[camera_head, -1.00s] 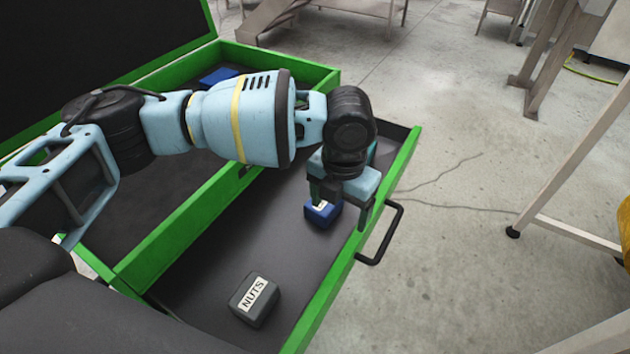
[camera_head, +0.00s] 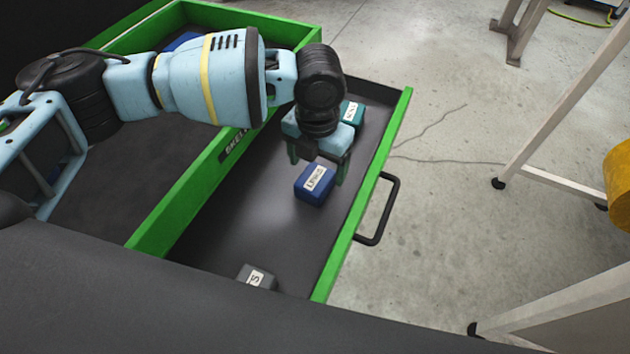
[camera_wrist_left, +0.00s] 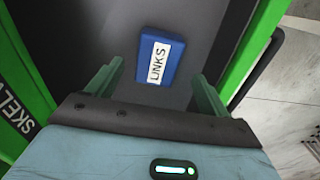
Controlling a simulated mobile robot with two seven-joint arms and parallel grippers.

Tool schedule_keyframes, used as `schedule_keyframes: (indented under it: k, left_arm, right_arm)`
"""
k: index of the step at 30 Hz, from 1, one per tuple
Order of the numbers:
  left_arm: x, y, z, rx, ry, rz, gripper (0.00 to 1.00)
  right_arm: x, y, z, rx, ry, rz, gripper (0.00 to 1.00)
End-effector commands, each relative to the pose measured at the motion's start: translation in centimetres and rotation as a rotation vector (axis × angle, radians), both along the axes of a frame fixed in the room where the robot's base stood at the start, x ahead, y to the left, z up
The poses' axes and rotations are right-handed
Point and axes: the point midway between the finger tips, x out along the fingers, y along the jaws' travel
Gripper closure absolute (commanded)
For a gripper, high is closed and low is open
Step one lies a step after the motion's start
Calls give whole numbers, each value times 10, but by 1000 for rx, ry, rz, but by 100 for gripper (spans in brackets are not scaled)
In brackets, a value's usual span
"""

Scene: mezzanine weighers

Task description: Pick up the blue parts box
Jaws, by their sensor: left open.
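The blue parts box (camera_head: 314,184), with a white label reading LINKS, lies on the dark floor of the open green-edged drawer (camera_head: 362,205). My left gripper (camera_head: 318,168) is open above the drawer, just behind the box in the head view. Its two fingers (camera_wrist_left: 158,85) stand apart with nothing between them; I cannot tell the exact height above the box. My right gripper is not in view.
A teal box (camera_head: 351,112) lies behind the gripper in the drawer. A grey box (camera_head: 257,276) lies nearer, partly hidden by my body. The black handle (camera_head: 378,210) sticks out on the right. Another blue item (camera_head: 182,41) is in the green chest at the back.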

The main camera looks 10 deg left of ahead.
Motion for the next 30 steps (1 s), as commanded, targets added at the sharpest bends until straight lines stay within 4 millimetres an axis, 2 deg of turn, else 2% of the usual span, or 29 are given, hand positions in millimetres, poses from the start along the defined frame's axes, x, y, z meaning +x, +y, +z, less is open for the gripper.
schedule_keyframes:
  k: [5, 15, 24, 30]
  left_arm:
    - [0, 0, -6, 0, 0, 0, 20]
    - [-2, 4, -48, 1, 1, 0, 20]
    - [-1, 3, -52, 0, -1, 0, 20]
    - [-1, 3, -52, 0, -1, 0, 46]
  right_arm:
    - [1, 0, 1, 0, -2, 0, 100]
    - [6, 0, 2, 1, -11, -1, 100]
    - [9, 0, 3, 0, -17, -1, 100]
    - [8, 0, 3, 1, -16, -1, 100]
